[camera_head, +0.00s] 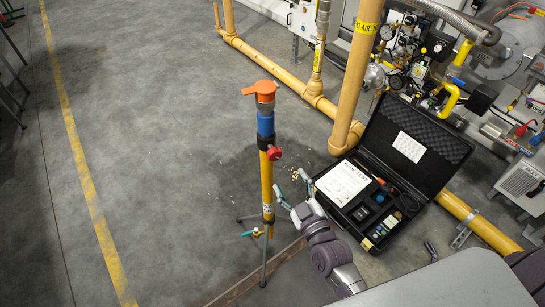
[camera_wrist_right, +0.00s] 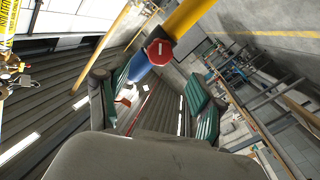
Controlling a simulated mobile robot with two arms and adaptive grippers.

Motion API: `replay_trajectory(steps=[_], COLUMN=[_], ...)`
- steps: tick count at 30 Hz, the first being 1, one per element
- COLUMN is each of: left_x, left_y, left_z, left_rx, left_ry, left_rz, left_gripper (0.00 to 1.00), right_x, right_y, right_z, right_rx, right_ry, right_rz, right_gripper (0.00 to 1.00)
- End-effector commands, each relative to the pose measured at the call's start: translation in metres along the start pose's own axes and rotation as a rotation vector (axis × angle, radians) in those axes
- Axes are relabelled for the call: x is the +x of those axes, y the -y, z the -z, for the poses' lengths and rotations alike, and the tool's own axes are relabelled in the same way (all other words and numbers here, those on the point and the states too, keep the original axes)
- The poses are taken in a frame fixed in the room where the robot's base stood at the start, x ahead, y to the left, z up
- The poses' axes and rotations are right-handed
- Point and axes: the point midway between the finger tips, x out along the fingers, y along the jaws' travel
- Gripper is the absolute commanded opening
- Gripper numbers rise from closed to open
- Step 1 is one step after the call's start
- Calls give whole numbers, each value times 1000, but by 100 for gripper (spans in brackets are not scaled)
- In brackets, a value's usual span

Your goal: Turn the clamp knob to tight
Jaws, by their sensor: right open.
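The red clamp knob (camera_head: 274,153) sits on the side of an upright yellow and blue stand (camera_head: 266,180), just under the blue section. In the right wrist view the knob (camera_wrist_right: 159,52) faces the camera as a red many-sided cap with a short pale mark. My right gripper (camera_head: 292,187) is open, its teal-padded fingers below and to the right of the knob in the head view. In the wrist view the knob lies ahead of the open fingers (camera_wrist_right: 148,78), apart from them, with nothing held. My left gripper is not in view.
An orange cap (camera_head: 262,89) tops the stand, which has thin dark legs. An open black case (camera_head: 440,150) with papers and instruments lies to the right, near yellow pipes (camera_head: 352,85). A grey surface (camera_head: 450,285) fills the lower right.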

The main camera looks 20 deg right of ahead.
Motion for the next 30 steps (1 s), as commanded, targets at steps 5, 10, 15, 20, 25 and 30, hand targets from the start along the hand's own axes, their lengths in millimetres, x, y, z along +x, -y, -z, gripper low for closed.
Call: replay_trajectory(steps=[5, 10, 15, 20, 25, 30], left_x=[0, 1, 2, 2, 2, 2], left_y=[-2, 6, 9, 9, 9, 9], left_z=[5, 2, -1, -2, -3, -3], left_rx=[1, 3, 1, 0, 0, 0], left_ry=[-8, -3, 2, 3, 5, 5], left_rz=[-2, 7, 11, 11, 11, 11], left_gripper=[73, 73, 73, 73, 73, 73], right_x=[42, 75, 97, 106, 107, 107], right_y=[0, 0, 1, 1, 1, 1], right_z=[1, 0, 0, 0, 0, 0], right_rx=[2, 2, 1, 3, 3, 2], right_ry=[-2, -2, 0, 1, 1, 1], right_rz=[-1, -1, 1, 1, 2, 2], right_gripper=[67, 67, 67, 67, 67, 57])
